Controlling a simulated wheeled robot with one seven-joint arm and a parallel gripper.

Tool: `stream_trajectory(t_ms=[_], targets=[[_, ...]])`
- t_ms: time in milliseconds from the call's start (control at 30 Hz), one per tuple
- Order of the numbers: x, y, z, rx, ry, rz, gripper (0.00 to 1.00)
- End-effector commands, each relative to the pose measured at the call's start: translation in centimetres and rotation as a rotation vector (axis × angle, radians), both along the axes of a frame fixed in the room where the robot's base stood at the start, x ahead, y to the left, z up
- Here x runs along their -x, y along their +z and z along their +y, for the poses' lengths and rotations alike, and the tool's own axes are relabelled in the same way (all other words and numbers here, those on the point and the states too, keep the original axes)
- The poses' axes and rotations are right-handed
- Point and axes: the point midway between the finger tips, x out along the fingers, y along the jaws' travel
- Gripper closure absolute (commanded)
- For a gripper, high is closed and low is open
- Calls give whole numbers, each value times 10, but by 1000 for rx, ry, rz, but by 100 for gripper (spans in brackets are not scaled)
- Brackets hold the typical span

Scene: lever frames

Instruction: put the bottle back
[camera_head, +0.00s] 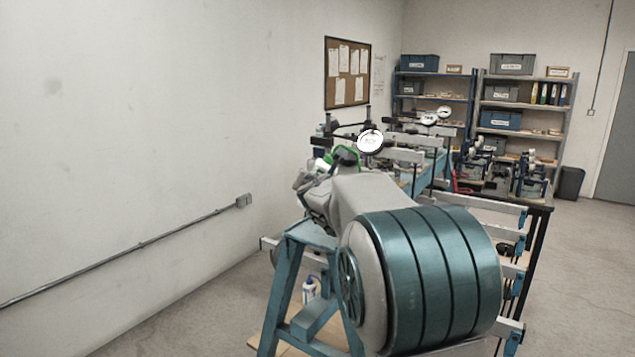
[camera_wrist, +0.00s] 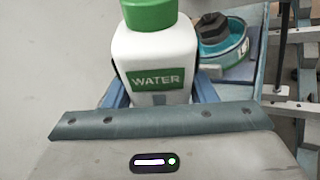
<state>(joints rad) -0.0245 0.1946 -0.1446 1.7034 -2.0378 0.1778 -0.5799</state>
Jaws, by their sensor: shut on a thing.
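A white bottle (camera_wrist: 155,62) with a green cap and a green "WATER" label stands up in the wrist view, between the fingers of my gripper (camera_wrist: 158,95). My gripper is shut on it. The bottle's lower end is hidden behind the gripper body. In the head view only a small white and green part of the bottle (camera_head: 317,165) shows past my arm. The surface beneath the bottle is hidden, so I cannot tell whether it touches anything.
A round teal thing with a dark knob (camera_wrist: 222,45) is close right of the bottle. Gauges on bars (camera_head: 370,141) stand beyond. Another white bottle (camera_head: 309,289) is low down by a blue stand (camera_head: 284,285). Shelves (camera_head: 525,105) are at the back; a wall is left.

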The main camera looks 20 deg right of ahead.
Motion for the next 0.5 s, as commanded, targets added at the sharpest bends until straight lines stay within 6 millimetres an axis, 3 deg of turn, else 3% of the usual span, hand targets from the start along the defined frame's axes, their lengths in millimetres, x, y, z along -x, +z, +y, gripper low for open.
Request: stream_trajectory(t_ms=[267,433,500], targets=[[7,-16,17,1,19,-2,62],[22,-47,24,1,13,2,62],[33,-70,31,2,11,5,62]])
